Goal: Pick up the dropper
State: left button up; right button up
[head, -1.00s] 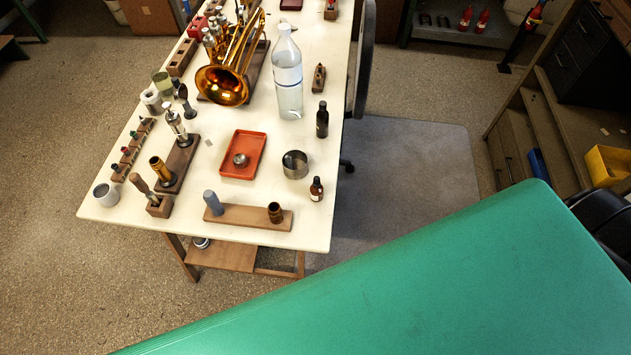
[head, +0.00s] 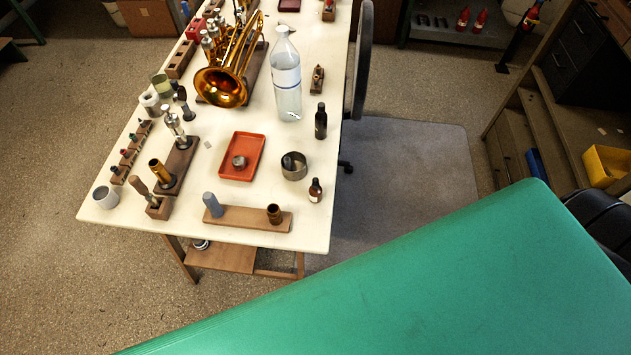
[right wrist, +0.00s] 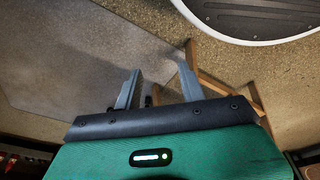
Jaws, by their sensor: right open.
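I cannot tell for certain which thing is the dropper. A small brown bottle with a dark cap (head: 315,191) stands upright near the table's right front corner. A taller dark bottle (head: 320,121) stands behind it at the right edge. A round metal cup (head: 301,172) nearby has a dark object (head: 288,163) in it, too small to identify. My right gripper (right wrist: 158,88) shows in the right wrist view, its two fingers apart with nothing between them, over the floor. Neither gripper shows in the head view.
The white table (head: 110,222) also holds an orange tray (head: 254,170) with a small metal container, a wooden board (head: 245,217) with two upright pieces, a clear bottle (head: 287,85) and a brass horn (head: 220,86). Floor mat (head: 410,190) lies right of the table.

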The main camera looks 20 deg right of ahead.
jog(key=w+a+r+t, duration=0.1)
jog(key=w+r, duration=0.2)
jog(key=r, duration=0.9)
jog(key=w+a+r+n+y, duration=0.1)
jog(key=w+r, duration=0.2)
jog(key=r, duration=1)
jog(key=w+a+r+t, duration=0.1)
jog(key=w+r, duration=0.2)
jog(key=r, duration=0.9)
jog(key=w+a+r+n+y, duration=0.2)
jog(key=w+a+r+n, duration=0.4)
jog(key=a+r+n, duration=0.15)
notch_tip(320, 180, up, 8)
jog(key=n+g+h, duration=0.3)
jog(key=n+g, duration=0.1)
jog(key=n, duration=0.8)
send_over(316, 178)
jog(key=f, duration=0.2)
jog(key=f+p, duration=0.1)
jog(key=f, duration=0.5)
jog(key=shift+a+p, duration=0.3)
jog(key=shift+a, duration=0.1)
jog(key=f, duration=0.1)
jog(key=f+p, duration=0.1)
jog(key=f, duration=0.2)
jog(key=shift+d+f, duration=0.15)
jog(key=shift+d, duration=0.2)
jog(key=shift+f, duration=0.5)
grip_shut()
